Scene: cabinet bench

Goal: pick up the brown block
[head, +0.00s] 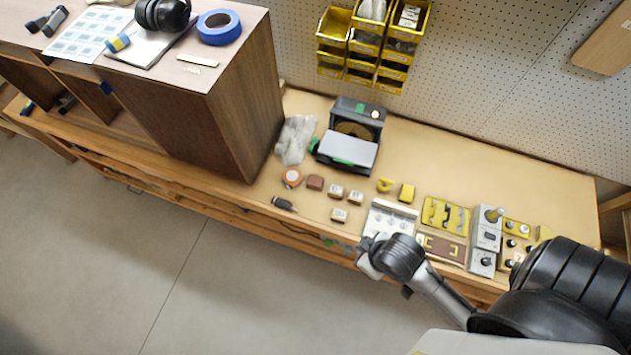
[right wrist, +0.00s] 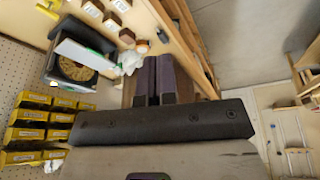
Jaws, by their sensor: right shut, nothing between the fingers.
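My left gripper is in neither view.
A dark machine (head: 350,135) and a grey bag (head: 295,139) stand behind the block. A brown cabinet (head: 215,120) rises to the left. Fixtures and panels (head: 445,214) fill the bench to the right.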

